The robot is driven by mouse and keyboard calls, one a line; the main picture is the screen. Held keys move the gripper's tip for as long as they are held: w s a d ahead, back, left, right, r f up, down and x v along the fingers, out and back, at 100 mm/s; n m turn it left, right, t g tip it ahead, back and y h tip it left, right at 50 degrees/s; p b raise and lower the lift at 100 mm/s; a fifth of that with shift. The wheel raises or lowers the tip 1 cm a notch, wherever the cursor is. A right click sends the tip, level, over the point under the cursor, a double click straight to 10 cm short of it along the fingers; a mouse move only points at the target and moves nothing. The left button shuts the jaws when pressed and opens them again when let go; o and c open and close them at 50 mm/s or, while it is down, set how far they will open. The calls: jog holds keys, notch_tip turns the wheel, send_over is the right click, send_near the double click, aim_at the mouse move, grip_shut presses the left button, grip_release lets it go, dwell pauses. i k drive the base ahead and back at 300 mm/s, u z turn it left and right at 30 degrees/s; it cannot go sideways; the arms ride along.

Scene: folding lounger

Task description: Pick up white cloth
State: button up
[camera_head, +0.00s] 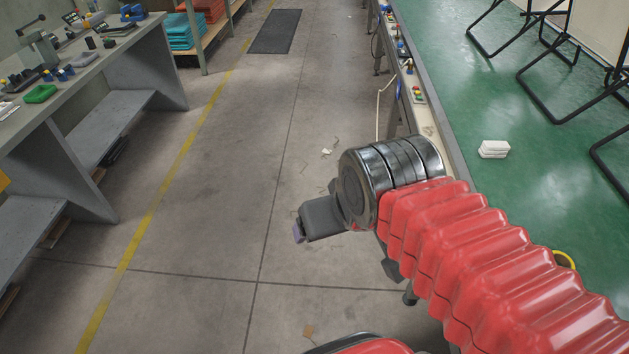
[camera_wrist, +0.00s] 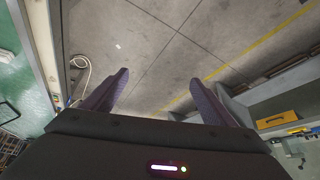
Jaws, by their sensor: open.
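A white folded stack that looks like the white cloth (camera_head: 494,149) lies on the green surface (camera_head: 455,85) at the right in the head view. My gripper (camera_head: 298,232) is over the grey floor, left of the cloth and well apart from it. In the wrist view my gripper (camera_wrist: 158,88) has its two purple fingers spread, with only bare floor showing between them.
Black tubular frames (camera_head: 550,75) stand on the green surface beyond the cloth. A long rail with small parts (camera_head: 418,95) borders that surface. A grey workbench (camera_head: 60,75) with tools stands at the left. The grey floor (camera_head: 225,170) between is mostly clear.

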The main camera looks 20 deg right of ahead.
aim_at(489, 148)
jog(key=z, duration=1.75)
